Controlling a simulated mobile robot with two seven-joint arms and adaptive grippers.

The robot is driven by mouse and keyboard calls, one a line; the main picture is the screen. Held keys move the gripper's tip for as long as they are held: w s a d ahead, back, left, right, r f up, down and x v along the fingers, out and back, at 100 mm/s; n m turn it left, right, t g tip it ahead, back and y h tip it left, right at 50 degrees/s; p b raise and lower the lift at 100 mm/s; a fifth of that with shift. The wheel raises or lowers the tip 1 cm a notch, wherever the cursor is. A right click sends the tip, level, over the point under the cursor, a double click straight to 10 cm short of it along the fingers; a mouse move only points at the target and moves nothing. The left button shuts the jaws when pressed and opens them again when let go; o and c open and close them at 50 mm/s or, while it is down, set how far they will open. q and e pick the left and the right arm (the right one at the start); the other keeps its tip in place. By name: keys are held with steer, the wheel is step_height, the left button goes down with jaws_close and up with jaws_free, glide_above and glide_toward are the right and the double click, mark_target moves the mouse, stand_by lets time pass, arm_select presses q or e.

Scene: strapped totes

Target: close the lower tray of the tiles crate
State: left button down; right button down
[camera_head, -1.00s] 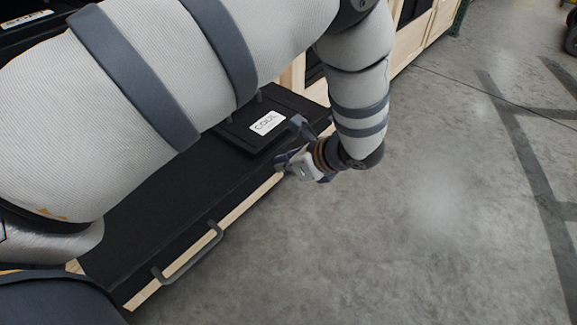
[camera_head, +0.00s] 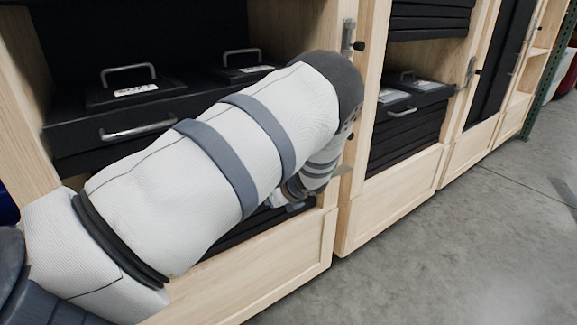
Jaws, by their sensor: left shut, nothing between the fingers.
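My left arm reaches in from the left across the front of a wooden crate (camera_head: 290,262). My left gripper (camera_head: 291,203) is shut and empty near the crate's right post, low in its opening, partly hidden by my forearm. A black upper tray (camera_head: 75,140) with a grey bar handle sits above my arm and carries lidded boxes with labels. Below, a black surface (camera_head: 245,232) shows in the lower opening behind the wooden front board. My arm hides most of it, so its handle and how far it stands out cannot be told. My right gripper is not in view.
A second wooden crate (camera_head: 390,205) with black trays stands to the right, and more wooden units line up beyond it. A metal latch (camera_head: 347,36) is on the post between them. The grey concrete floor (camera_head: 480,230) at right is clear.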

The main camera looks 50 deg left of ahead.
arm_select(q)
steer(key=a, duration=0.4)
steer(key=shift+w, duration=0.1)
steer(key=shift+a+r+b, duration=0.1)
steer(key=shift+a+b, duration=0.2)
steer(key=shift+r, duration=0.1)
